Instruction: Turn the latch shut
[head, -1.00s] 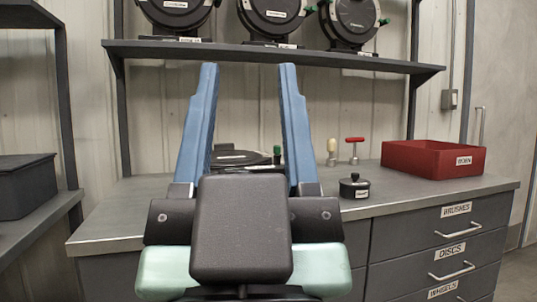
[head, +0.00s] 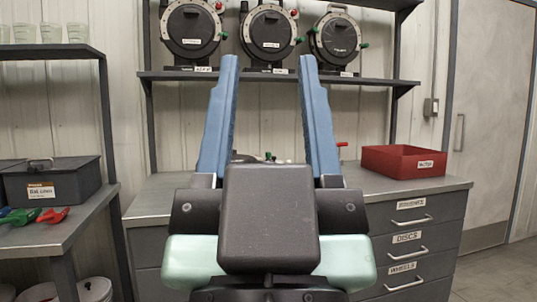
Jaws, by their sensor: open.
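My gripper (head: 268,62) is in the middle of the head view, its two blue fingers raised, spread apart and empty. Behind it, low between the fingers, a dark round seed meter (head: 245,157) lies on the bench, mostly hidden by my gripper. Small knobs show at its top, one of them green; I cannot tell which is the latch or how it is turned. The fingers appear apart from the meter.
Several upright seed meters with red or green knobs stand on the wall shelf (head: 375,83). A red bin (head: 402,161) sits on the right of the bench (head: 150,200); a red-handled tool (head: 342,148) is partly hidden. A side table (head: 85,200) at left holds a dark box (head: 52,180).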

